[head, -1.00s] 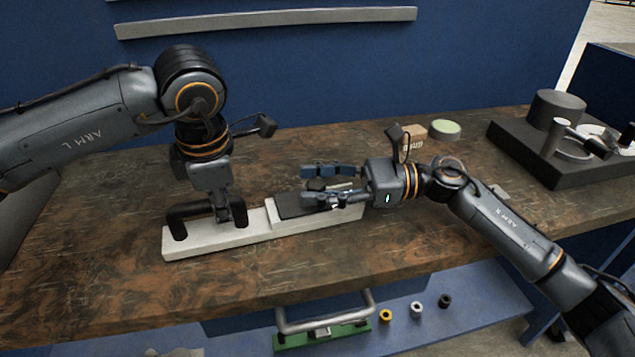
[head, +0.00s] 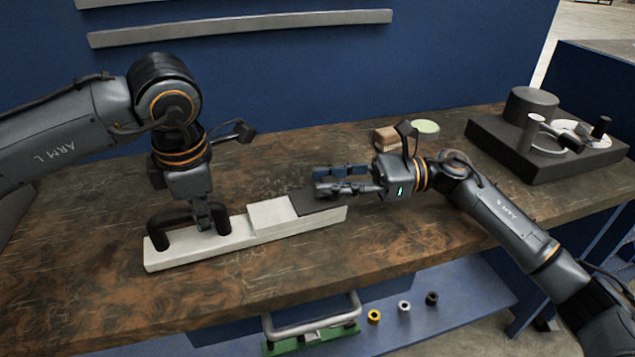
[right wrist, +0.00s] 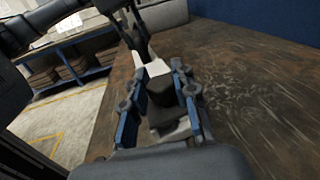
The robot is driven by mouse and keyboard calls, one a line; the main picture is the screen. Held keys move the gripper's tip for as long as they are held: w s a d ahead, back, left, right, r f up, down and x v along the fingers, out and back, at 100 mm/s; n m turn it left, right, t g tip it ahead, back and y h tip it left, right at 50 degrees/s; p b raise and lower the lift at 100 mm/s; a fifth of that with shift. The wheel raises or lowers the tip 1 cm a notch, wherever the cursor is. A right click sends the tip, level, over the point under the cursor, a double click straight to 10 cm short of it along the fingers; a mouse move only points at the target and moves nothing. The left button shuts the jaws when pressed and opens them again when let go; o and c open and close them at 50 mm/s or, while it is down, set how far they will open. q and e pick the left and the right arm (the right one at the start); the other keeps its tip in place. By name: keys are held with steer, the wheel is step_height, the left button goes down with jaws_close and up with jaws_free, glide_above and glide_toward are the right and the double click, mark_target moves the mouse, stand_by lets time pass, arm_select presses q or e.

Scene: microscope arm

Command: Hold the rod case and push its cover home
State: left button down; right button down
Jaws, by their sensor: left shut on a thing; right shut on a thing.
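The rod case (head: 200,255) is a long white bar lying on the bench, with a black U-shaped handle (head: 157,232) at its left end and a raised white section at its right. My left gripper (head: 210,222) is shut on the handle from above. A flat dark cover (head: 308,203) lies over the right part of the raised section, whose left part is bare white. My right gripper (head: 322,183) comes from the right and is shut on a dark block on the cover. In the right wrist view this block (right wrist: 160,92) sits between the fingers; they hide part of it.
A brown box (head: 386,138) and a green-topped round piece (head: 426,127) stand behind my right gripper. A dark microscope-like stand (head: 540,150) is at the back right. Bench space in front of the case is clear. A lower shelf holds a green-based handle (head: 312,335) and several small rings.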

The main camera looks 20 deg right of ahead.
arm_select(q)
steer(key=shift+a, duration=0.1)
arm_select(e)
steer(key=c, duration=1)
jaws_free()
steer(key=d, duration=0.4)
steer(key=s+d, duration=0.1)
steer(key=d, duration=0.3)
steer(key=s+d, duration=0.1)
steer(key=d, duration=0.2)
steer(key=shift+d, duration=0.4)
arm_select(q)
steer(key=c, duration=1.1)
jaws_free()
